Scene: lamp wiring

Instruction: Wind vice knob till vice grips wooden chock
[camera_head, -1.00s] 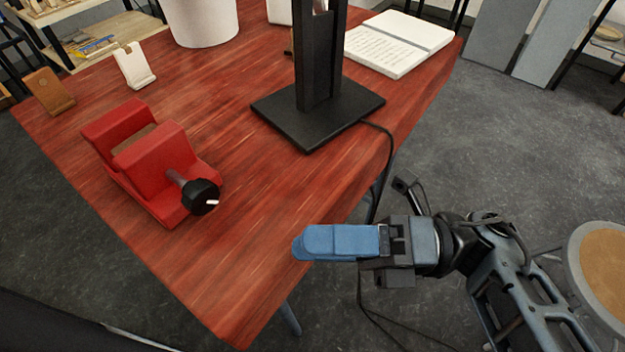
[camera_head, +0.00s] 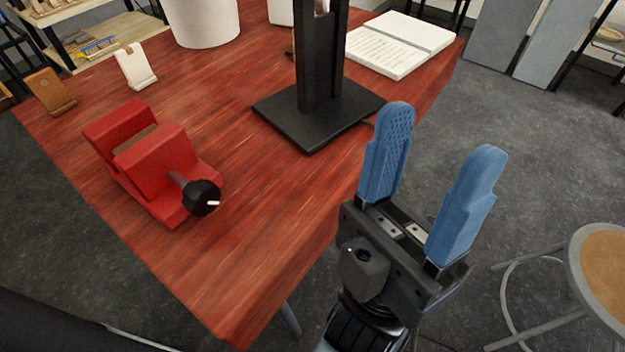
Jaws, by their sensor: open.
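A red vice (camera_head: 150,170) stands on the near left part of the wooden table. Its black knob (camera_head: 203,198) sits on a short shaft on the right side and carries a small white mark. A sliver of the wooden chock (camera_head: 138,139) shows between the two red jaws; whether the jaws touch it I cannot tell. My gripper (camera_head: 432,135) is open and empty, its two blue fingers pointing up and apart. It is right of the table's right edge, well away from the knob.
A black stand (camera_head: 320,110) with a flat base is on the table between the vice and the right edge. An open book (camera_head: 400,42), a white pot (camera_head: 200,18) and two small holders (camera_head: 134,66) stand farther back. A round stool (camera_head: 605,265) is on the right. The table's front is clear.

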